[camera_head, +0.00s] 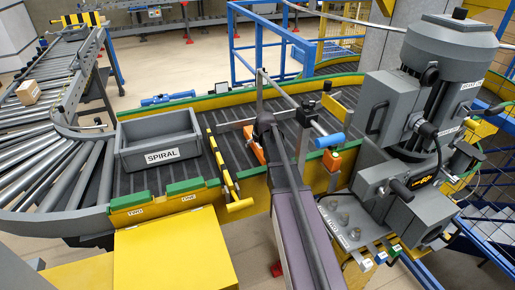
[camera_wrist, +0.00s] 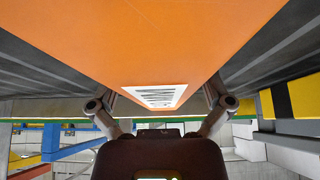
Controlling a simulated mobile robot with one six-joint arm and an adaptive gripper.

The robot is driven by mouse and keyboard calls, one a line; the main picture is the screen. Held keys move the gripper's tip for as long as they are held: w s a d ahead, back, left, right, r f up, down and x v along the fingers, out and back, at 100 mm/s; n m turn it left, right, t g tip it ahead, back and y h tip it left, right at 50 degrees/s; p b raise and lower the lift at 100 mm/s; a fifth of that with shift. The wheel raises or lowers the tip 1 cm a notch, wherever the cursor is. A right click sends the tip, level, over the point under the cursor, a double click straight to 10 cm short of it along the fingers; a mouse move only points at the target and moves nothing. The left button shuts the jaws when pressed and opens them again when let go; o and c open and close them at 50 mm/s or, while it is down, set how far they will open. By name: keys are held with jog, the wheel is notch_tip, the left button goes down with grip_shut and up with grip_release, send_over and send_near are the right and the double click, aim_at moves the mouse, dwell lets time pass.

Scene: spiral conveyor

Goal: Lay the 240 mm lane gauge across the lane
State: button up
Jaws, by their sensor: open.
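In the wrist view a large orange piece (camera_wrist: 160,40) fills the upper middle, with a white label (camera_wrist: 155,96) whose text I cannot read. It may be the lane gauge, but I cannot be sure. My gripper (camera_wrist: 160,103) is open, its fingers apart on either side of the labelled end; contact does not show. In the head view an orange piece (camera_head: 251,141) shows over the lane (camera_head: 205,112), beside my arm. My arm hides the area around it and most of my gripper.
A grey bin marked SPIRAL (camera_head: 160,157) sits on the lane to the left. A yellow-black striped bar (camera_head: 222,168) stands between it and my arm. A grey machine (camera_head: 440,80) rises on the right. A blue cylinder (camera_head: 330,140) lies near the front rail.

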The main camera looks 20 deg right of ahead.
dwell(0.5)
jog(key=c, duration=1.3)
jog(key=shift+r, duration=0.15)
notch_tip(320, 180, up, 10)
jog(key=p, duration=1)
